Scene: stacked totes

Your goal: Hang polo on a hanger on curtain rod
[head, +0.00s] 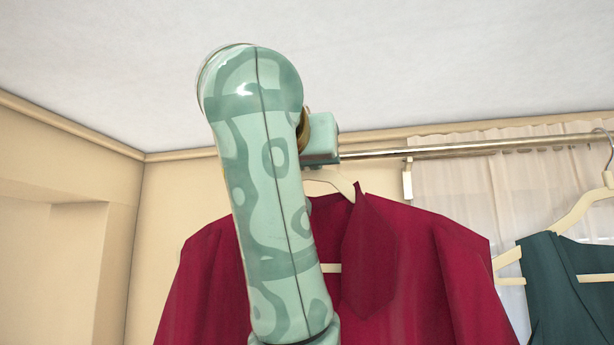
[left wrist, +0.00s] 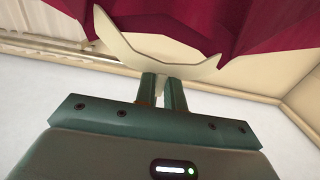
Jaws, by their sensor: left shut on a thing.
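The dark red polo (head: 430,275) hangs on a cream hanger (head: 332,181) in the middle of the head view, its collar at the top. In the left wrist view the polo (left wrist: 270,25) and the curved hanger (left wrist: 190,68) are upside down. My left gripper (head: 321,163) is at the hanger's neck, mostly behind my own arm. In the left wrist view its two fingers (left wrist: 163,92) are shut on the neck. The hanger's hook is hidden, so I cannot tell whether it touches the curtain rod (head: 480,146). My right gripper is not in view.
A dark teal garment (head: 570,295) hangs on another cream hanger (head: 575,212) at the right. A rod bracket (head: 407,179) and sheer white curtains (head: 450,185) stand behind. The rod between the polo and the other hanger is clear.

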